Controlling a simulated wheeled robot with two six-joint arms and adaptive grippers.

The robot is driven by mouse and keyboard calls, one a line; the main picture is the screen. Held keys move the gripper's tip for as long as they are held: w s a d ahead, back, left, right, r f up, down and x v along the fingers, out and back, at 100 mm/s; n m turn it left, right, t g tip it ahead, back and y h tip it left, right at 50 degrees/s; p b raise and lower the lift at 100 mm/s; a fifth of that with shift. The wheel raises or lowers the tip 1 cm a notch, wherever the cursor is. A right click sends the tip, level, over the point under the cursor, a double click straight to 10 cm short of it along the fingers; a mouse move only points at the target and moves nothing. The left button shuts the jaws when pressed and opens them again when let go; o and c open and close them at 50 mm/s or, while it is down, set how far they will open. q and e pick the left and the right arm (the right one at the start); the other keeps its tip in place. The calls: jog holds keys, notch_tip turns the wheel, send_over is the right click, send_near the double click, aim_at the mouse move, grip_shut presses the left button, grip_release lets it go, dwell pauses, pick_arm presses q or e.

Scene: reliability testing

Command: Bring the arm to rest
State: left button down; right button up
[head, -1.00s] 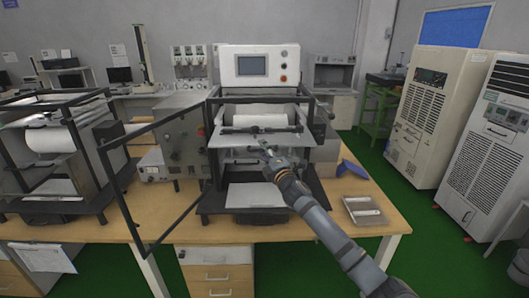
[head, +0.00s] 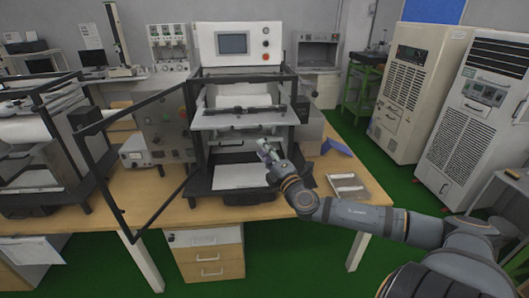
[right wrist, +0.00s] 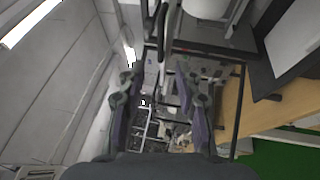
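My right arm comes in from the lower right in the head view. My left gripper is in neither view.
The machine's black-framed door (head: 135,160) stands open to the left. A white sheet (head: 238,176) lies on its lower tray. A metal tray (head: 348,187) and a blue object (head: 337,147) are on the table at right. Tall white cabinets (head: 420,90) stand farther right.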

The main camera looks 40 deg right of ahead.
dwell(0.5)
jog(key=s+d+f+m+g+h, duration=0.1)
jog(key=s+d+f+m+g, duration=0.15)
jog(key=d+f, duration=0.45)
jog(key=s+d+f+m+g+h, duration=0.2)
jog(key=d+f+m+g, duration=0.1)
jog(key=f, duration=0.8)
jog(key=s+d+f+m+g+h, duration=0.1)
jog(key=s+d+f+m+g, duration=0.15)
jog(key=d+f, duration=0.55)
jog(key=s+a+f+m+g, duration=0.1)
jog(key=s+f+g, duration=0.15)
jog(key=f, duration=0.45)
jog(key=s+a+f+m+g, duration=0.1)
jog(key=s+f, duration=0.3)
jog(key=f, duration=0.3)
jog(key=s+a+f+m+g+y, duration=0.2)
jog(key=s+a+f, duration=0.4)
jog(key=s+f, duration=0.4)
jog(key=s+a+f+m+g+y, duration=0.1)
jog(key=s+a+f+m+g, duration=0.15)
jog(key=s+a+f, duration=0.65)
jog(key=s+a+f+m+g+y, duration=0.2)
jog(key=s+a+f+y, duration=0.1)
jog(key=s+a+f, duration=0.7)
jog(key=s+a, duration=0.3)
jog(key=shift+s+a+f+g+b, duration=0.3)
jog(key=shift+s+f+b, duration=0.05)
jog(key=shift+o, duration=0.4)
jog(key=shift+d, duration=0.1)
